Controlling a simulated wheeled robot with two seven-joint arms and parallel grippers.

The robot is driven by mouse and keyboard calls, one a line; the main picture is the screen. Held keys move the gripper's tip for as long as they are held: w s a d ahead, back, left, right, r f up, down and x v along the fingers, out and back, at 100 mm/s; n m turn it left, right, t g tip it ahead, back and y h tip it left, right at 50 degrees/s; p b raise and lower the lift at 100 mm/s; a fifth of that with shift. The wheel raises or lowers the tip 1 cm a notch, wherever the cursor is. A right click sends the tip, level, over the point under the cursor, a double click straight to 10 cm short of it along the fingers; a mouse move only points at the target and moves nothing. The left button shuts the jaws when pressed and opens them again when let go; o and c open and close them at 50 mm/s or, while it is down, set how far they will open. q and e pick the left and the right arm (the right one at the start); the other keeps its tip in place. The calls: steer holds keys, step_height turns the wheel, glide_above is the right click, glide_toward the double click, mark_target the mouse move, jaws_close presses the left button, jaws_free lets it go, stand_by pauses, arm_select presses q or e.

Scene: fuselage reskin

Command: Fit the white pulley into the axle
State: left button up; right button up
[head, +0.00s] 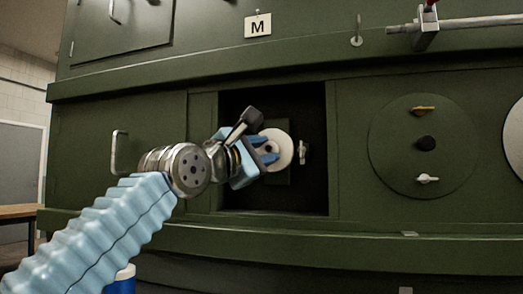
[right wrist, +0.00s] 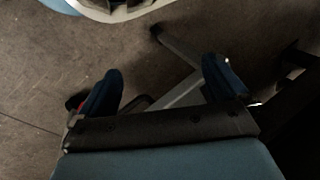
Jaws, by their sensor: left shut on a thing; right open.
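The white pulley (head: 283,146) is a round white disc in front of the dark square opening in the green cabinet. My left gripper (head: 268,152), with blue fingers, is shut on it from the left. The pulley stands roughly upright, facing into the opening. The axle is not clearly visible; a small metal fitting (head: 303,152) shows just right of the pulley, against the dark recess. Whether pulley and axle touch I cannot tell. My right gripper (right wrist: 165,90) shows only in the right wrist view, with its two dark blue fingers apart and nothing between them, above the floor.
The opening's frame (head: 333,150) borders the recess closely. A handle (head: 118,150) is on the left door. A metal bar (head: 470,22) crosses the upper right.

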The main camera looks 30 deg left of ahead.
arm_select(q)
steer(key=shift+w+a+p, duration=0.2)
steer(key=shift+w+p, duration=0.1)
steer(key=shift+w, duration=0.35)
steer(key=shift+w+a+p, duration=0.15)
steer(key=shift+w+p, duration=0.1)
steer(key=shift+w, duration=0.4)
steer(key=o, duration=1.1)
steer(key=shift+o, duration=0.2)
steer(key=shift+s, duration=0.1)
steer(key=shift+b+v, duration=1.1)
steer(key=shift+v, duration=0.65)
steer(key=shift+s+f, duration=0.15)
steer(key=shift+s, duration=0.5)
